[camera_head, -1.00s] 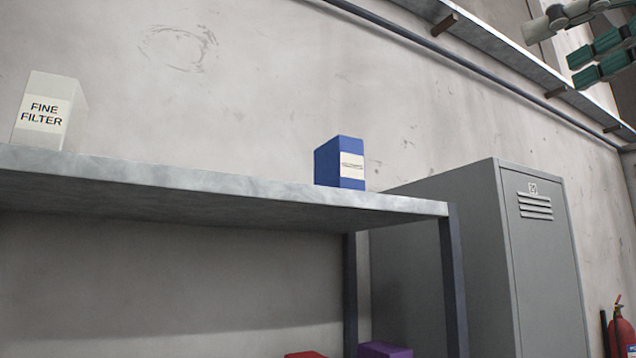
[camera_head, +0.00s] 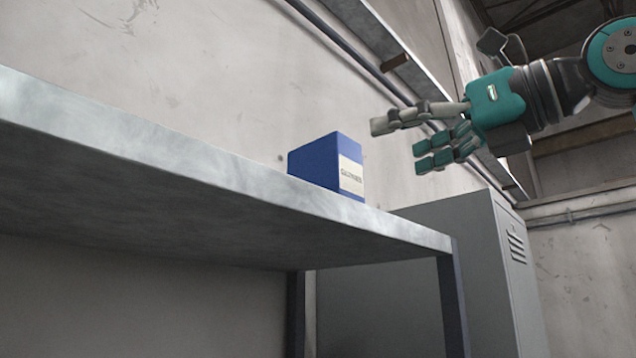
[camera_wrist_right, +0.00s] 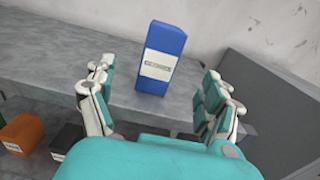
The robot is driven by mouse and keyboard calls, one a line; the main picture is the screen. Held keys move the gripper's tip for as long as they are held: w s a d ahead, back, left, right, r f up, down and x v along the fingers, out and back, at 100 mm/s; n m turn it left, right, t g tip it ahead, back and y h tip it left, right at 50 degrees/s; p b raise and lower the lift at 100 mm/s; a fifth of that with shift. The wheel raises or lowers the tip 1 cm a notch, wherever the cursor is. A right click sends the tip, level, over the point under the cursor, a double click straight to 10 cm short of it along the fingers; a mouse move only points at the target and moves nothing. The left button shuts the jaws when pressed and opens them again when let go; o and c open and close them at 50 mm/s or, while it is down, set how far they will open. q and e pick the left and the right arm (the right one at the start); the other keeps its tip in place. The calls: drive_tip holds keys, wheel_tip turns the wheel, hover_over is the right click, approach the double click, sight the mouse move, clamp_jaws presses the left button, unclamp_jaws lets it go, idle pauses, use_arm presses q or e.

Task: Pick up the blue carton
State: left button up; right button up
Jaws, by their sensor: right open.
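The blue carton (camera_head: 328,164) with a white label stands upright on the grey shelf (camera_head: 200,165), near its right end. My right gripper (camera_head: 405,140) is in the air to the right of the carton and apart from it, fingers pointing left. In the right wrist view the carton (camera_wrist_right: 162,58) stands ahead, beyond the gap between the spread fingers of the right gripper (camera_wrist_right: 158,98). The right gripper is open and empty. My left gripper is not in view.
A grey locker (camera_head: 450,250) stands beyond the shelf's right end. The concrete wall (camera_head: 230,60) runs behind the shelf. In the right wrist view an orange box (camera_wrist_right: 25,132) and a black box (camera_wrist_right: 68,140) sit lower left. The shelf around the carton is clear.

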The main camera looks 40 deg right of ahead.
sight(351, 162)
drive_tip(key=w, duration=0.3)
drive_tip(key=w+p, duration=0.1)
drive_tip(key=w, duration=0.1)
drive_tip(key=w+p, duration=0.1)
drive_tip(key=w, duration=0.2)
drive_tip(key=shift+w+a, duration=0.3)
drive_tip(key=shift+a, duration=0.05)
drive_tip(key=shift+w, duration=0.4)
drive_tip(key=shift+w+r+p, duration=0.1)
drive_tip(key=shift+w+p, duration=0.3)
drive_tip(key=shift+p, duration=0.05)
drive_tip(key=w+p, duration=0.1)
drive_tip(key=w, duration=0.2)
drive_tip(key=shift+w+a, duration=0.1)
drive_tip(key=shift+w, duration=0.2)
drive_tip(key=shift+w+f, duration=0.2)
drive_tip(key=shift+w, duration=0.15)
drive_tip(key=shift+s, duration=0.3)
drive_tip(key=c, duration=0.3)
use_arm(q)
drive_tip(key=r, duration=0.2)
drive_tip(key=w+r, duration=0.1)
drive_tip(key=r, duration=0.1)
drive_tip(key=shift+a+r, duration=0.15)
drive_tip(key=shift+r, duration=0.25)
use_arm(e)
drive_tip(key=c, duration=1.1)
